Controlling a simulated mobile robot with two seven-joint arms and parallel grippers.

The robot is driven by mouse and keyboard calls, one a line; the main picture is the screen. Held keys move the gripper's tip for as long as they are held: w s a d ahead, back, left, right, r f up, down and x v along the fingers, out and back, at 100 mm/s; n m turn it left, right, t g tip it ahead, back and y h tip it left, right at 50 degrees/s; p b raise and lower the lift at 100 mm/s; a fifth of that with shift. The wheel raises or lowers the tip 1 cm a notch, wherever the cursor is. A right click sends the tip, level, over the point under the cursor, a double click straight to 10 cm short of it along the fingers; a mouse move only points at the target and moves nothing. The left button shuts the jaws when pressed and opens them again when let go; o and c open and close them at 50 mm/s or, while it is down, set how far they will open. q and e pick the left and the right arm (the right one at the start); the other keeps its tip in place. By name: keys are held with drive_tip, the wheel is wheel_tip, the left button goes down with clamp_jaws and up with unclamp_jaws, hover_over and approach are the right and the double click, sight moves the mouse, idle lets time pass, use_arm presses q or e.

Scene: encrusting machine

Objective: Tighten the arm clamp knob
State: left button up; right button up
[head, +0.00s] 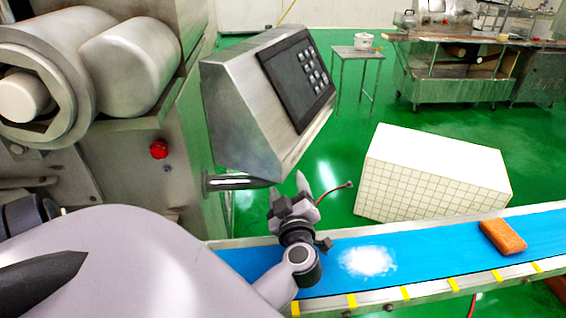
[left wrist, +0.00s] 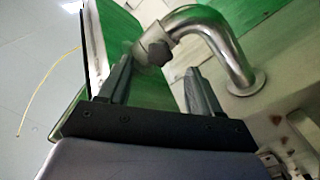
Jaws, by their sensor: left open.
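The dark lobed arm clamp knob (left wrist: 153,53) shows in the left wrist view, on a metal collar (left wrist: 154,34) around a bent steel pipe (left wrist: 222,42). The pipe ends in a round flange on a flat surface. My left gripper (left wrist: 158,66) is open, with one finger on each side of the knob in the picture. Nothing is between the fingers, and I cannot tell whether they touch the knob. In the head view the left gripper (head: 286,187) is below the tilted control panel (head: 250,105), above the conveyor. The knob cannot be made out there. My right gripper is not in view.
The blue conveyor belt (head: 430,252) runs along the front, with a white powder patch (head: 367,261) and an orange-brown block (head: 503,236). A white tiled box (head: 433,172) stands behind it. The steel machine (head: 145,165) with a red button (head: 159,149) is at left.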

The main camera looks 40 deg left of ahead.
use_arm(q)
drive_tip(key=shift+x, duration=3.55)
